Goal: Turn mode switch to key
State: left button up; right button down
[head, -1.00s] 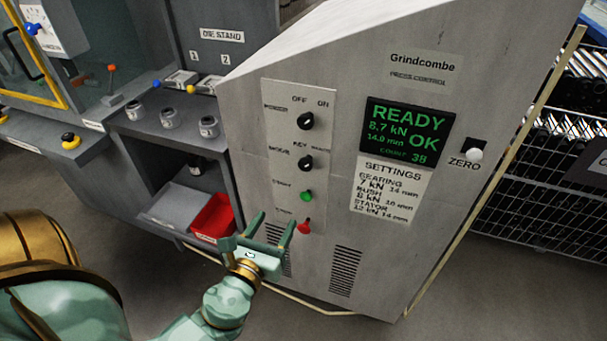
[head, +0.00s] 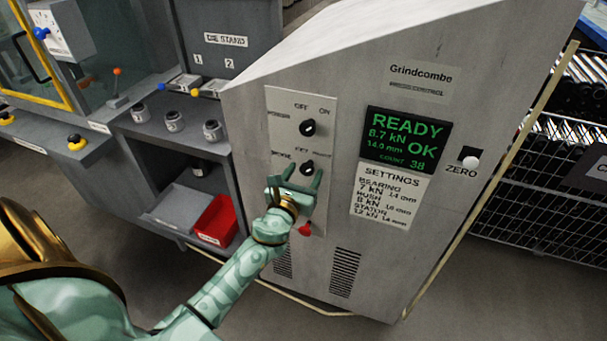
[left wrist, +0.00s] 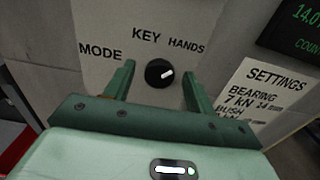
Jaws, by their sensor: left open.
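The mode switch (head: 307,168) is a black round knob with a white pointer mark on the light control panel, below the power switch (head: 308,128). In the left wrist view the mode switch (left wrist: 159,73) sits under the words KEY and HANDS, and its white mark points up and right, toward HANDS. My left gripper (head: 297,177) is open in front of the panel. Its fingers (left wrist: 157,84) stand to either side of the knob, with gaps between; I cannot tell how far they reach over it. My right gripper is not in view.
A red button (head: 305,230) shows below my left gripper; the green button is hidden behind it. The READY display (head: 405,140) and the settings label (head: 390,194) are to the right. A red bin (head: 216,221) stands lower left.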

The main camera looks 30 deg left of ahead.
pick_arm(q)
jog(key=c, duration=1)
jog(key=shift+o, duration=0.2)
jog(key=shift+n, duration=0.3)
jog(key=n, duration=0.4)
jog(key=shift+a+b, duration=0.1)
jog(key=shift+b, duration=0.25)
jog(key=n, duration=0.9)
jog(key=shift+f, duration=0.1)
jog(key=n, duration=0.4)
jog(key=shift+a+f+p, duration=0.1)
jog(key=shift+p, duration=0.2)
jog(key=shift+n, duration=0.3)
